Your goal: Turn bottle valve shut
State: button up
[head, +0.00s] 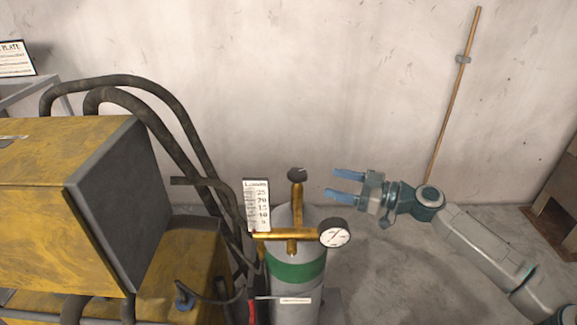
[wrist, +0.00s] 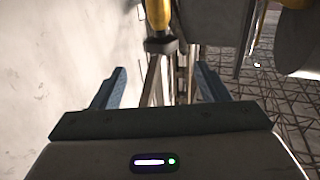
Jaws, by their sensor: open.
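The gas bottle (head: 290,290) stands upright, grey with a green band, beside the yellow machine. Its valve has a dark round knob (head: 297,174) on top of a brass stem (head: 296,195). My gripper (head: 333,183) is to the right of the knob, its two blue fingers open and pointing left towards it, with a gap between. In the wrist view the dark knob (wrist: 160,45) shows beyond the open fingertips (wrist: 160,72), roughly centred between them. The fingers are apart from the knob and hold nothing.
Black hoses (head: 160,125) and the yellow machine (head: 65,190) are at left. A thin rod (head: 452,100) leans on the wall. Floor right of the bottle is clear.

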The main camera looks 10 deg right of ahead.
aim_at(291, 170)
jog(key=p+x, duration=0.4)
jog(key=x, duration=0.9)
jog(key=c, duration=1)
jog(key=shift+s, duration=0.1)
